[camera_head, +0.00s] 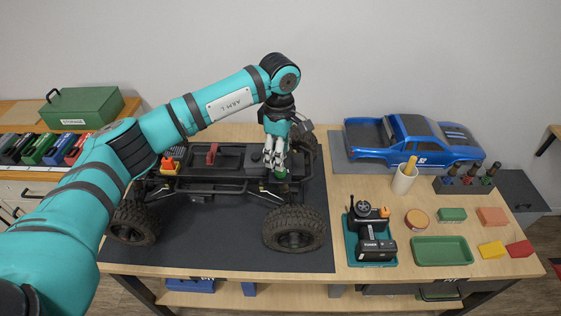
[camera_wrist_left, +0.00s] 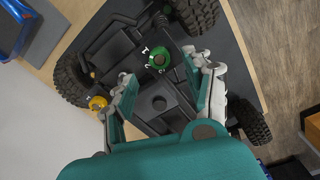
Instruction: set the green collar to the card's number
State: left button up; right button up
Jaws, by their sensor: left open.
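The green collar (camera_wrist_left: 158,58) sits on the crawler chassis (camera_head: 215,160), with small white marks on and beside it that I cannot read surely. In the head view the collar (camera_head: 280,174) shows just under the fingers of my left gripper (camera_head: 275,160). In the left wrist view my left gripper (camera_wrist_left: 164,78) is open, its fingers spread, with the collar beyond the tips and roughly between them. Nothing is held. A yellow collar (camera_wrist_left: 97,102) sits farther left on the chassis. I cannot make out a card with a number. My right gripper is not in view.
The chassis stands on a dark mat (camera_head: 200,255). To its right are a blue body shell (camera_head: 425,140), a cream cup (camera_head: 403,182), a transmitter (camera_head: 370,230), a green tray (camera_head: 441,251) and several coloured blocks. A green case (camera_head: 85,107) stands at the left.

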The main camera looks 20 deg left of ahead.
pick_arm(q)
jog(key=shift+f+p, duration=0.6)
jog(key=shift+f, duration=2.2)
grip_shut()
jog(key=shift+w, duration=0.1)
